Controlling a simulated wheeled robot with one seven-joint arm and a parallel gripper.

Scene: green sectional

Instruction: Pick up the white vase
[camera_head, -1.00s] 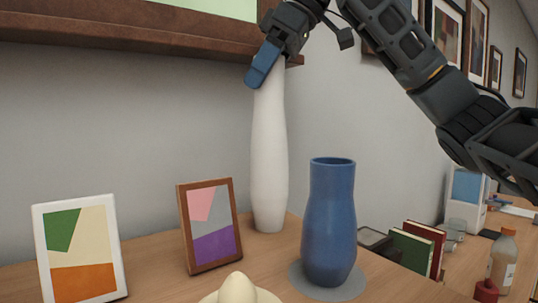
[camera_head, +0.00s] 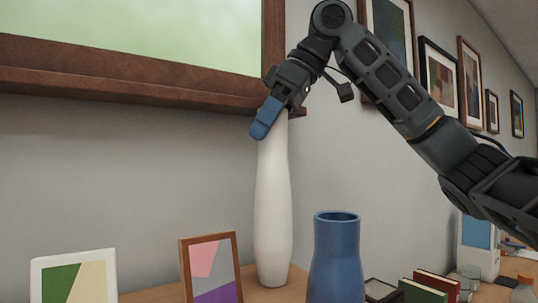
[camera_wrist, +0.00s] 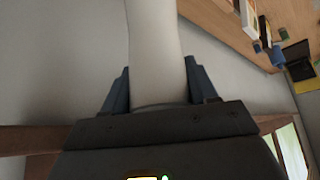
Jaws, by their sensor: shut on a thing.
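The tall white vase (camera_head: 273,215) stands upright near the wall in the head view, its base at the tabletop. My gripper (camera_head: 268,118) is at the vase's top from above, its blue finger against the neck. In the wrist view the white vase (camera_wrist: 157,55) runs between the two blue fingers of my gripper (camera_wrist: 158,88), one on each side. My gripper is shut on the neck. The vase's rim is hidden by the gripper. I cannot tell whether the base is clear of the table.
A blue vase (camera_head: 336,260) stands to the right of the white vase. A brown picture frame (camera_head: 211,268) and a white picture frame (camera_head: 75,277) stand to the left. A wooden window ledge (camera_head: 130,88) juts out behind my gripper.

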